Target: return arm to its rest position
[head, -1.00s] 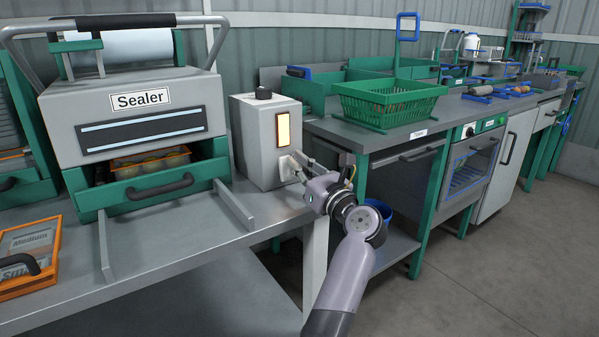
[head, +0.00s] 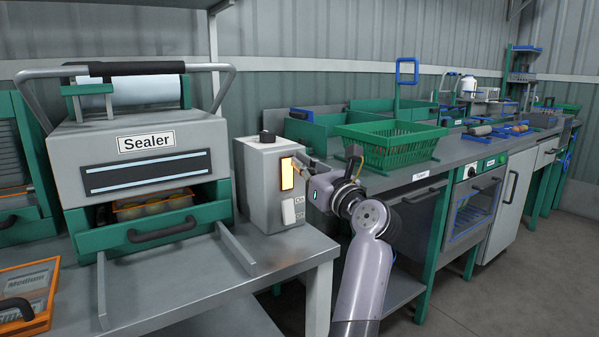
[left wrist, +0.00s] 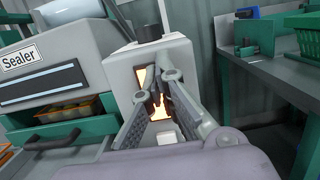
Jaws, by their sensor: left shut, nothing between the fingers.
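My left gripper (head: 303,166) is shut with nothing in it. It is in front of the lit orange panel of the grey control box (head: 263,190), above its white switch (head: 289,212); I cannot tell whether it touches the box. The left wrist view shows its grey fingers across the glowing panel (left wrist: 141,75), partly covering it, with the white switch (left wrist: 166,137) below. My left arm comes up from the bottom, right of the bench end. My right gripper is not in view.
The sealer (head: 140,150) stands left of the box, with a filled orange tray (head: 128,212) in its green drawer. The bench (head: 200,285) ends just right of the box. A counter with a green basket (head: 390,140) stands beyond a gap. Grey floor is open at the right.

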